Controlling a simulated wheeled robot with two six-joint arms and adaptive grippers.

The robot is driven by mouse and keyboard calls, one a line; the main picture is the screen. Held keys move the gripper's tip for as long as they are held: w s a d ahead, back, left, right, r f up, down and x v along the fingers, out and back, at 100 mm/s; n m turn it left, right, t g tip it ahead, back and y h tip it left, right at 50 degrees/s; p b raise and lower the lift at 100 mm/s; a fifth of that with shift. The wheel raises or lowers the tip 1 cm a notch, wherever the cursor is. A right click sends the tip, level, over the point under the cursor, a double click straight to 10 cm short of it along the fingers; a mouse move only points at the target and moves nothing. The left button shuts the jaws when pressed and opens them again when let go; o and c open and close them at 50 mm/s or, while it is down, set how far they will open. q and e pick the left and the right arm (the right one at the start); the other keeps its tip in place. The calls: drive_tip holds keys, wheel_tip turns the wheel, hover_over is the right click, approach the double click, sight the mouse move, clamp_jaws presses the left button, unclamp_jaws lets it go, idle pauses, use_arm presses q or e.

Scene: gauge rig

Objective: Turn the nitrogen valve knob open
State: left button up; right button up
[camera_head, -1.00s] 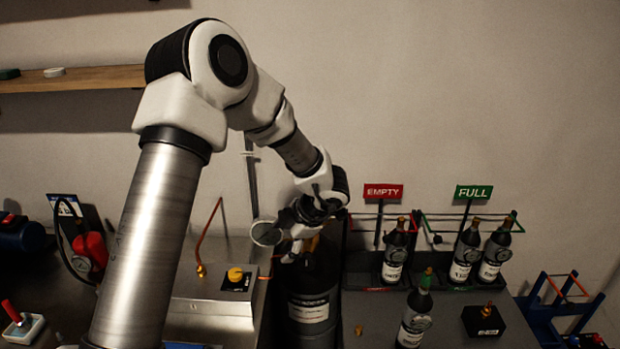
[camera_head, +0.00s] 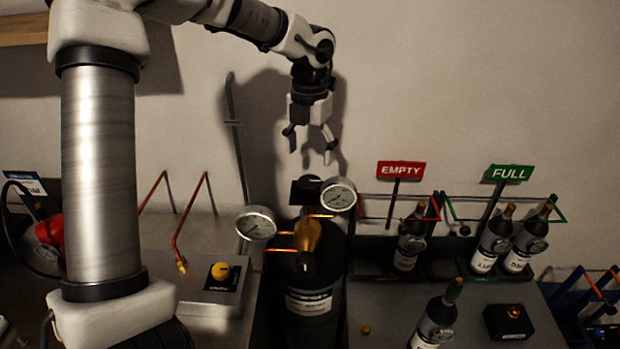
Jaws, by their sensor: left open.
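The nitrogen cylinder (camera_head: 313,318) is dark with a white label and stands at the middle of the bench. A brass regulator (camera_head: 308,236) with two round gauges, left (camera_head: 256,224) and right (camera_head: 338,195), sits at its top. A dark knob-like part (camera_head: 306,188) shows behind the brass body; I cannot tell for sure that it is the valve knob. My left gripper (camera_head: 311,146) hangs above the regulator, fingers pointing down, open and empty, apart from everything. My right gripper is not in view.
A yellow knob (camera_head: 220,271) on a steel box stands left of the cylinder. To the right are the EMPTY sign (camera_head: 401,170), the FULL sign (camera_head: 509,173) and racks with dark bottles. A lone bottle (camera_head: 436,318) and a black box (camera_head: 508,322) stand in front.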

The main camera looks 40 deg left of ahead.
sight(309, 180)
use_arm(q)
drive_tip(key=f, duration=0.2)
drive_tip(key=f+p, duration=0.1)
drive_tip(key=f, duration=0.4)
drive_tip(key=shift+w+a+f, duration=0.2)
drive_tip(key=shift+w+a, duration=0.05)
drive_tip(key=shift+f, duration=0.1)
drive_tip(key=shift+s+d, duration=0.25)
drive_tip(key=shift+a, duration=0.1)
drive_tip(key=c, duration=1.2)
